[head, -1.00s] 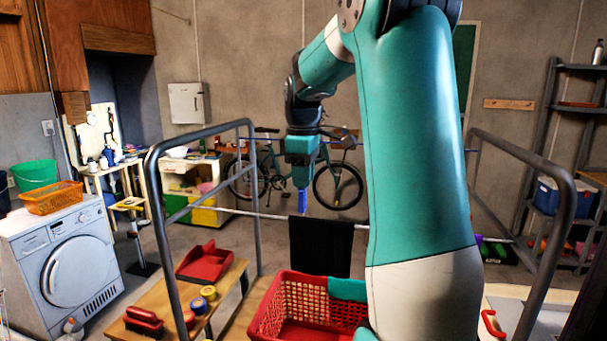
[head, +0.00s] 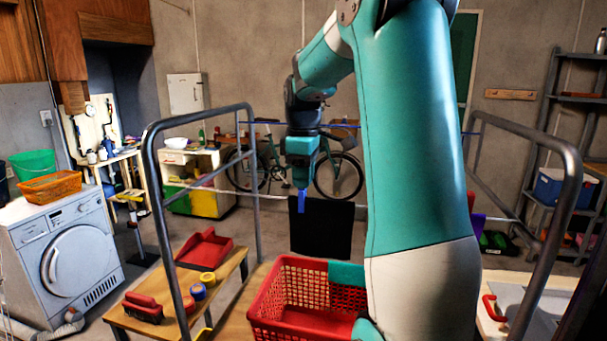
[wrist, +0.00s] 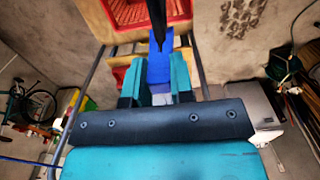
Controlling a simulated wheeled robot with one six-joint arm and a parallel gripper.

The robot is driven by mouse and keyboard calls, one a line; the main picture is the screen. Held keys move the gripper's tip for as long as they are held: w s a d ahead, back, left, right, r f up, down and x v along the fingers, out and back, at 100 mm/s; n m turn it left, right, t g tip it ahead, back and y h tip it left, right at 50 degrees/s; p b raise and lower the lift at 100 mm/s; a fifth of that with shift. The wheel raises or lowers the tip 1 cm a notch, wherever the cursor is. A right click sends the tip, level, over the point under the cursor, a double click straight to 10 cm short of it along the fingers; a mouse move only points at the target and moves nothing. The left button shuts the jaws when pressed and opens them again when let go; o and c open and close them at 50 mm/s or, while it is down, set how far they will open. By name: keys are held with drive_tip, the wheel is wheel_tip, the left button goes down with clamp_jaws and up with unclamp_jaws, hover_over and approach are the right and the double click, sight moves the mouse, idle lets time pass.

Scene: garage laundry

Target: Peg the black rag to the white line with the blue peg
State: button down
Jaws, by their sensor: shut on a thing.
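My gripper (head: 301,186) points down in the head view, shut on the blue peg (head: 301,202). In the wrist view the peg (wrist: 160,70) sits between the two teal fingers. The black rag (head: 322,232) hangs flat on the white line (head: 272,196), and the peg's lower end overlaps its top edge near the left corner. In the wrist view the rag (wrist: 158,25) shows as a dark narrow strip at the peg's far end. I cannot tell whether the peg's jaws straddle the rag and line.
A grey rack frame (head: 157,190) surrounds the lines, with a blue line (head: 225,136) farther back. A red basket (head: 275,312) stands below the rag. A wooden bench (head: 232,262) holds a red dustpan (head: 205,248), a brush (head: 142,306) and tape rolls. A washing machine (head: 75,255) is at left.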

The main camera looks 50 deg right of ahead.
drive_tip(key=shift+f, duration=0.6)
drive_tip(key=c, duration=0.9)
unclamp_jaws()
drive_tip(key=shift+r, duration=0.2)
wheel_tip(320, 180, up, 17)
drive_tip(key=p, duration=0.3)
drive_tip(key=shift+a, duration=0.15)
